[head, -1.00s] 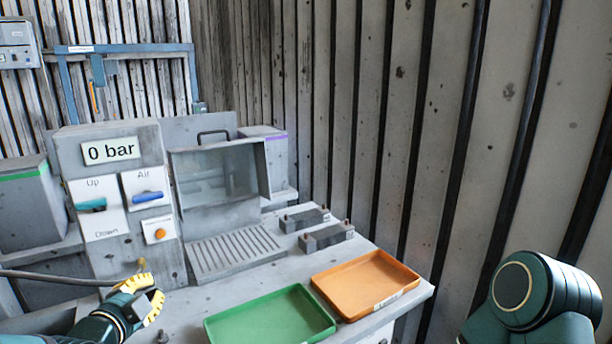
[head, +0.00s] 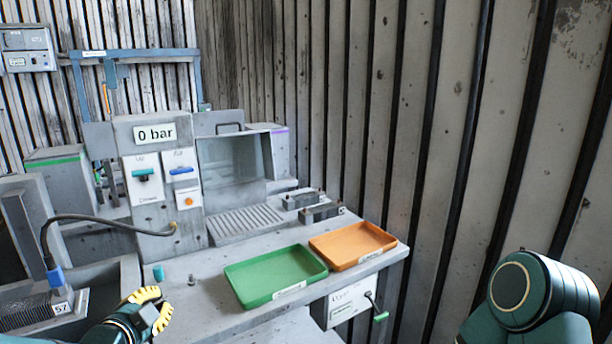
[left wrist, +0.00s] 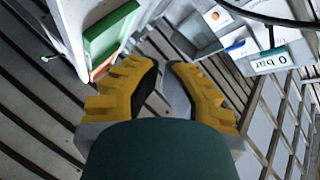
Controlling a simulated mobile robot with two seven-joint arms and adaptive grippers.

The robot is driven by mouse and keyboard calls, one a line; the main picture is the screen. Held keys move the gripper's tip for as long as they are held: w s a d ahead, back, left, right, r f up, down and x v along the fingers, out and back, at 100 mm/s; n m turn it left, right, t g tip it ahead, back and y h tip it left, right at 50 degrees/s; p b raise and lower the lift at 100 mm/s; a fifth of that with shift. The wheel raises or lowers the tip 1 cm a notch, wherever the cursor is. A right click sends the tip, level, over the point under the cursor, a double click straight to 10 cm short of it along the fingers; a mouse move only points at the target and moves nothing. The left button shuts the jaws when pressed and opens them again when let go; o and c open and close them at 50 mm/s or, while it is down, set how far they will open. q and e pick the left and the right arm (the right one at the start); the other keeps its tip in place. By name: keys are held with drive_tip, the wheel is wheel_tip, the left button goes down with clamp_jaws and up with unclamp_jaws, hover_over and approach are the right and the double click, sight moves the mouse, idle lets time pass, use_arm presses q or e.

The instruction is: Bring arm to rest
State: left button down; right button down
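My left gripper (head: 158,306) is low in the head view, in front of the grey bench (head: 215,305). Its yellow ribbed fingers stand apart with nothing between them; the left wrist view shows the same empty gap (left wrist: 163,68). The gripper looks clear of the bench and trays. My right arm shows as a dark green link at the lower right of the head view; its gripper is out of the picture.
A green tray (head: 275,275) and an orange tray (head: 352,245) sit on the bench. Behind them stand a "0 bar" panel (head: 155,220) and a clear-fronted box (head: 232,160). A cable (head: 100,219) arches at left. A crank with green handle (head: 381,316) sticks out in front.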

use_arm(q)
drive_tip(key=s+d+f+n+g+h, duration=0.1)
drive_tip(key=d+f+n+g, duration=0.3)
drive_tip(key=f, duration=0.5)
drive_tip(key=s+d+f+n+g+h, duration=0.1)
drive_tip(key=d+f+n+g, duration=0.3)
drive_tip(key=f, duration=0.6)
drive_tip(key=s+d+f+n+g, duration=0.5)
drive_tip(key=s+d+f, duration=0.5)
drive_tip(key=s+f, duration=0.3)
drive_tip(key=shift+d+f+h, duration=0.3)
drive_tip(key=shift+d+f, duration=0.1)
drive_tip(key=shift+f, duration=0.3)
drive_tip(key=shift+n, duration=0.3)
